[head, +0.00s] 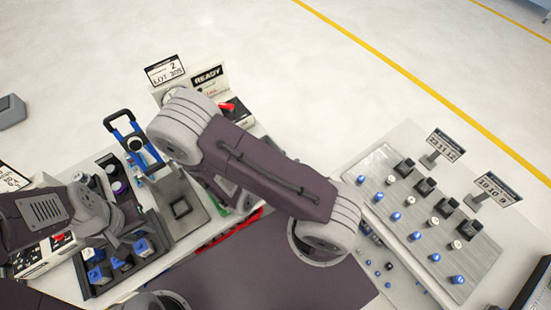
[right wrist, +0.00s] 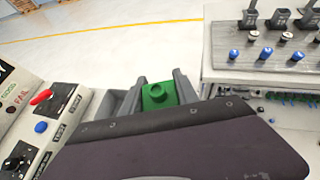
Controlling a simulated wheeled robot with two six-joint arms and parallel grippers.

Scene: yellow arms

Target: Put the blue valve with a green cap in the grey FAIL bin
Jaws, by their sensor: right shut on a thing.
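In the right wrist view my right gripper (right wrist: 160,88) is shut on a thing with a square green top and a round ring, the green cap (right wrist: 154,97). The blue valve body below it is hidden. In the head view my right forearm hides most of that gripper; a green patch (head: 243,203) shows beside it. My left gripper (head: 104,216) is over the black rack at the left; its fingertips are not clear. A grey bin-like wall (right wrist: 108,104) shows beside the panel lettered FAIL (right wrist: 22,97) in the right wrist view.
The black rack (head: 85,290) holds several blue, grey and purple-topped parts. A blue-handled fixture (head: 133,140) stands beside it. A red-edged bin (head: 222,233) lies partly under my right arm. A board (head: 405,215) with blue and white knobs stands at the right.

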